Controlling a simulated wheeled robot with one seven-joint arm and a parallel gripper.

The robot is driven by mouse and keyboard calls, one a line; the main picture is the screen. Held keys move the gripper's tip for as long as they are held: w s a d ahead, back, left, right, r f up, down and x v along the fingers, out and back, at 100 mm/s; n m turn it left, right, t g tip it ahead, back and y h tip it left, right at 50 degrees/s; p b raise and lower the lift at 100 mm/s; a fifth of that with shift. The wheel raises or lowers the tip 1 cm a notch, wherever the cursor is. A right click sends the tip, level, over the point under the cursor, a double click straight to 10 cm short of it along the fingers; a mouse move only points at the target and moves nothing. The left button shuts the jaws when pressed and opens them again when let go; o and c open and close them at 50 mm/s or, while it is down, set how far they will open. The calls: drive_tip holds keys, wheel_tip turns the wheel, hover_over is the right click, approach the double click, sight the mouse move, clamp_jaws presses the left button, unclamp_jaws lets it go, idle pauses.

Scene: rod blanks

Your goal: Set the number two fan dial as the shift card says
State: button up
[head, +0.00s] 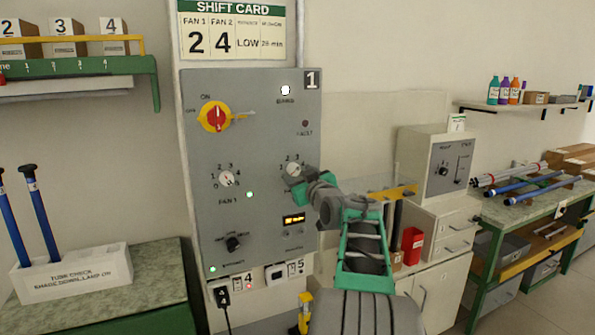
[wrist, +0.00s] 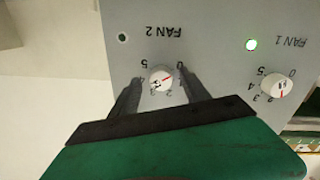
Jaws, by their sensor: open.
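The shift card (head: 232,32) above the grey panel reads FAN 1 2, FAN 2 4, then LOW and what looks like 28 min. The FAN 2 dial (head: 293,169) is a small white knob on the panel, partly covered by my gripper (head: 303,182) in the head view. In the wrist view, which is upside down, the FAN 2 dial (wrist: 161,79) lies between the open fingers of my gripper (wrist: 158,78), with a gap on both sides. Its red mark is too small to read for certain.
The FAN 1 dial (head: 226,178) is close by on the left, with a lit green lamp (head: 250,194). The lamp by FAN 2 (wrist: 122,38) looks dark. A red and yellow rotary switch (head: 214,116) sits higher up. A black knob (head: 233,243) and a lit display (head: 293,220) are below.

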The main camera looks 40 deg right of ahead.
drive_tip(key=shift+w+d, duration=0.2)
drive_tip(key=shift+w, duration=0.5)
drive_tip(key=shift+c, duration=0.4)
clamp_jaws()
